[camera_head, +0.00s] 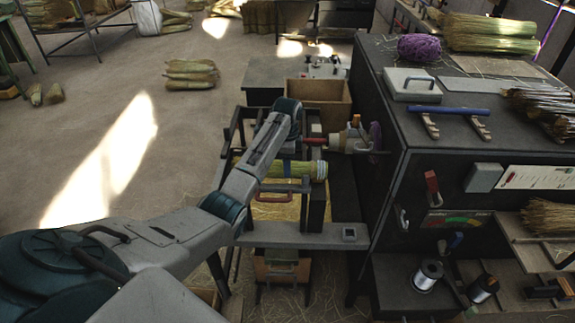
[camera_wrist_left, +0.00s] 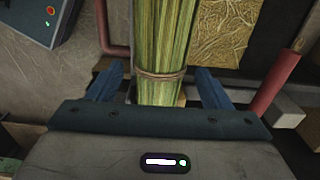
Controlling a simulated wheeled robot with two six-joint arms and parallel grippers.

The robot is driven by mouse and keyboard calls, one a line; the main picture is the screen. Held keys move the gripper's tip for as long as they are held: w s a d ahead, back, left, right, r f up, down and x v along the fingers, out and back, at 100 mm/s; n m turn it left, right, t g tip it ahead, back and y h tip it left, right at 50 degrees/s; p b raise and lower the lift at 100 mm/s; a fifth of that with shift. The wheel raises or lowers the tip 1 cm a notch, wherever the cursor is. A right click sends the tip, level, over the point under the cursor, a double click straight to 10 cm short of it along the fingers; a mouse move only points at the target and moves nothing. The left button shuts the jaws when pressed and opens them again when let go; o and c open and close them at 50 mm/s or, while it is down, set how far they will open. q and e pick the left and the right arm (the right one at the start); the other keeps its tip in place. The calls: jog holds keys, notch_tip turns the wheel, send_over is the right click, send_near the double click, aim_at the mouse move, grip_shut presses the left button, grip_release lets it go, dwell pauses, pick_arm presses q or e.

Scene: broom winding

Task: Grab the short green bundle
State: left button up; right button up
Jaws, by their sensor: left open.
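The green bundle (camera_head: 300,169) lies across the dark frame, with a blue and white band near its right end. In the left wrist view it is a sheaf of green and yellow stalks (camera_wrist_left: 170,35) tied with brown twine. My left gripper (camera_wrist_left: 161,75) is open, with one blue finger on each side of the bundle and gaps showing beside it. In the head view my left arm reaches over the frame and its wrist hides part of the bundle. My right gripper is not in view.
A red handle (camera_wrist_left: 272,88) stands close to the right finger, and a red tube (camera_wrist_left: 104,28) is at the upper left. A dark cabinet (camera_head: 372,125) borders the frame on the right. A cardboard box (camera_head: 322,100) sits behind. Open floor lies to the left.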

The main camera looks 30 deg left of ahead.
pick_arm(q)
jog(key=shift+f, duration=0.75)
jog(key=c, duration=1.1)
jog(key=shift+r, duration=0.1)
